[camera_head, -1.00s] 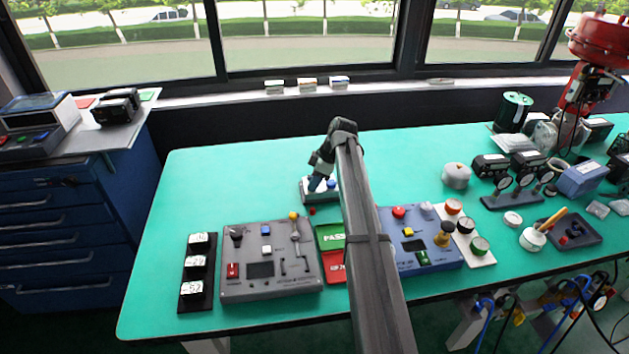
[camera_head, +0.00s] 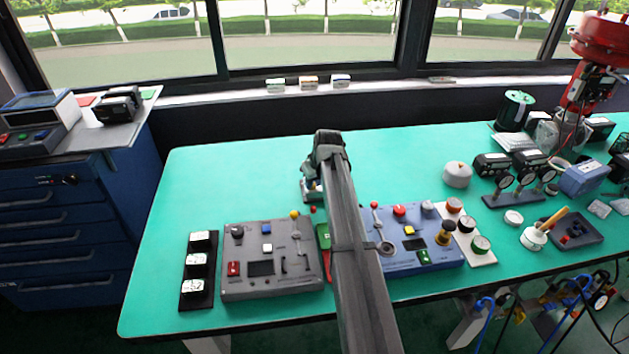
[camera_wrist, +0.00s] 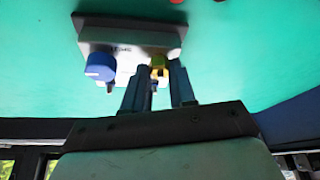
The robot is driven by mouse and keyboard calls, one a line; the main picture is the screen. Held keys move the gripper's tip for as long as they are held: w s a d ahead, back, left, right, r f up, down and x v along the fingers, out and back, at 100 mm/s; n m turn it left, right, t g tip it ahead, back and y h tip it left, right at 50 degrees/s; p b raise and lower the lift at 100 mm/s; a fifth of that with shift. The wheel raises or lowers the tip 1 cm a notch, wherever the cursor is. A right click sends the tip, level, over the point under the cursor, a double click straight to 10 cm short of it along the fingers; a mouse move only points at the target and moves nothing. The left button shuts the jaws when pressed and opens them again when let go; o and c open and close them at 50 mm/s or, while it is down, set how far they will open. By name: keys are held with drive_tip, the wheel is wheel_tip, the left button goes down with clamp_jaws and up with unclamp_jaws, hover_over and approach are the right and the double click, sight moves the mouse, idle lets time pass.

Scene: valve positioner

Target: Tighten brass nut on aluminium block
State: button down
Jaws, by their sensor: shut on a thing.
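The aluminium block (camera_wrist: 125,38) is a pale grey plate with a blue knob (camera_wrist: 100,66) and a small brass-yellow nut (camera_wrist: 159,62), seen in the wrist view. My gripper (camera_wrist: 158,80) has its two fingers around the nut and is shut on it; the fingers partly cover the nut. The blue knob is left of the fingers, apart from them. In the head view, the block (camera_head: 307,186) shows only in part at the middle of the table, left of and behind my arm, which hides the nut and fingertips.
A grey control panel (camera_head: 270,285) stands left front and a blue one (camera_head: 420,262) right front, both with raised knobs and levers. A green card (camera_head: 324,238) is partly behind my arm. Gauges (camera_head: 515,185) and tools crowd the right. The table's back left is clear.

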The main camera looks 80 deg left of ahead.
drive_tip(key=m, duration=0.2)
drive_tip(key=m+t, duration=0.2)
drive_tip(key=m, duration=0.1)
drive_tip(key=shift+s+m, duration=0.3)
drive_tip(key=shift+s+m+t+h, duration=0.15)
drive_tip(key=shift+m+t, duration=0.25)
drive_tip(key=shift+m, duration=0.65)
drive_tip(key=shift+m+t+h, duration=0.15)
drive_tip(key=shift+m+t, duration=0.25)
drive_tip(key=shift+m, duration=0.65)
drive_tip(key=c, duration=0.9)
unclamp_jaws()
drive_tip(key=v, duration=1.3)
drive_tip(key=shift+s+d+r, duration=0.1)
drive_tip(key=shift+s+r, duration=0.05)
drive_tip(key=shift+r, duration=0.2)
